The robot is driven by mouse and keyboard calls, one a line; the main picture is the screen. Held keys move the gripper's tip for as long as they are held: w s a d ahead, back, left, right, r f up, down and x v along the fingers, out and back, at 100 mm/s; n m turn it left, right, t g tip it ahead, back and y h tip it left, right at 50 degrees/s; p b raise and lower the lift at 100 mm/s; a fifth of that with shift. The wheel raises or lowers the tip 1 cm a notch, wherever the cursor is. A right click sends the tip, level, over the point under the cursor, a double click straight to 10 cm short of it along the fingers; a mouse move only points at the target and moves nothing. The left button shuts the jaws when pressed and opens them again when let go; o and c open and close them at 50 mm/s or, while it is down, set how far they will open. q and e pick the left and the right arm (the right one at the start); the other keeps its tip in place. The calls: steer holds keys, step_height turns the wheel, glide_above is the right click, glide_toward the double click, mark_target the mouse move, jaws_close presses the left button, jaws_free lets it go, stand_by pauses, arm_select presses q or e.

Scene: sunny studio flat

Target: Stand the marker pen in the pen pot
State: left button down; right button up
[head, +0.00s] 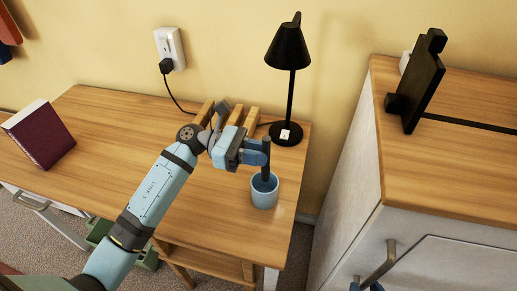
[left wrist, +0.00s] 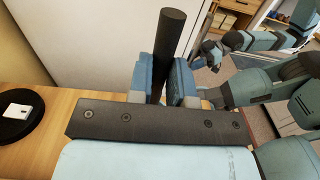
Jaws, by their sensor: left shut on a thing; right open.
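The marker pen (head: 266,172) is dark and roughly upright. My left gripper (head: 262,153) is shut on it, and the left wrist view shows the pen (left wrist: 172,35) between the two blue finger pads (left wrist: 164,82). The pen pot (head: 264,196) is a light blue cup standing near the right end of the desk. The pen's lower end shows against the pot's mouth; I cannot tell how far inside it is. The pot is hidden in the left wrist view. My right gripper (head: 366,287) is open and empty at the bottom edge, with only its fingertips showing.
A black lamp (head: 289,80) stands behind the pot. A wooden rack (head: 236,115) is behind my left wrist. A dark red book (head: 40,135) is at the desk's left. A cabinet (head: 450,175) with a black object (head: 416,85) on top stands at right, across a gap.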

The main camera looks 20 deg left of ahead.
arm_select(q)
steer(key=shift+f+b, duration=2.45)
steer(key=shift+f, duration=0.2)
steer(key=c, duration=1)
jaws_free()
steer(key=shift+o, duration=0.2)
steer(key=a, duration=1.3)
steer(key=shift+a, duration=0.4)
steer(key=shift+w+f, duration=0.1)
